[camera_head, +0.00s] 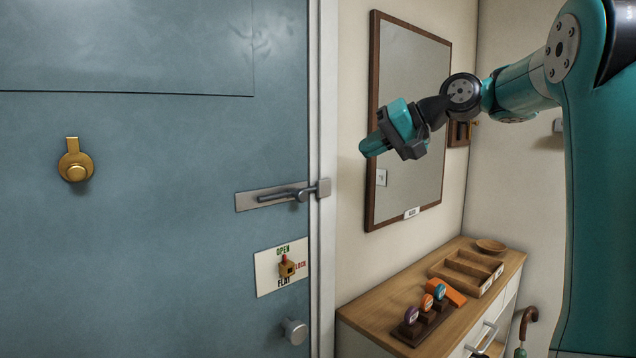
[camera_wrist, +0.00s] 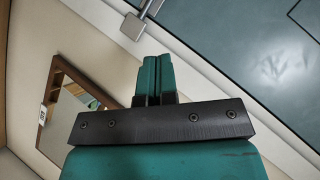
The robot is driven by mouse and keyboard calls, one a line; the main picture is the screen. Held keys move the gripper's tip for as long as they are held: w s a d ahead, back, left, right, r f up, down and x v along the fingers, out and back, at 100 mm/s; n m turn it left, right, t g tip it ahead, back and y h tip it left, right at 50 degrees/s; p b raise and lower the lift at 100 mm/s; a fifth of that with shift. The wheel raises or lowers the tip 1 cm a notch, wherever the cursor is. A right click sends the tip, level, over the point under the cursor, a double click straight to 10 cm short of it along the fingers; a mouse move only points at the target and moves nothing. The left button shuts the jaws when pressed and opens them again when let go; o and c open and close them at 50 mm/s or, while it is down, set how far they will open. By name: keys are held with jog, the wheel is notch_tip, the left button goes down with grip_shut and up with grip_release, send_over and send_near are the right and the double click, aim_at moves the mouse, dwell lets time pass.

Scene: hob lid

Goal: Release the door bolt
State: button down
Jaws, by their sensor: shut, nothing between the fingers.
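The door bolt (camera_head: 275,196) is a grey metal plate with a bar and a small lever. It sits at the right edge of the blue door (camera_head: 150,240), and its bar reaches toward a square metal keep (camera_head: 323,188) on the white frame. I cannot tell exactly how far the bar enters the keep. In the wrist view the metal keep (camera_wrist: 134,27) shows at the top, with part of the bolt cut off by the edge. My gripper (camera_head: 370,147) is shut and empty, up and to the right of the bolt in the head view and apart from it. Its teal fingers (camera_wrist: 153,75) are together.
A mirror (camera_head: 408,120) hangs behind my gripper. A wooden-topped cabinet (camera_head: 390,290) stands right of the door.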

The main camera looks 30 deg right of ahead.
aim_at(299, 195)
jog(key=shift+s+a+f+p+x, duration=0.2)
jog(key=shift+s+a+p+x, duration=0.15)
jog(key=shift+x, duration=1.8)
jog(key=shift+s+a+f+p+x, duration=0.2)
jog(key=shift+s+p+x, duration=0.15)
jog(key=shift+x, duration=1.75)
jog(key=shift+s+a+f+p+x, duration=0.25)
jog(key=shift+p+x, duration=0.2)
jog(key=shift+x, duration=1.7)
jog(key=shift+s, duration=0.1)
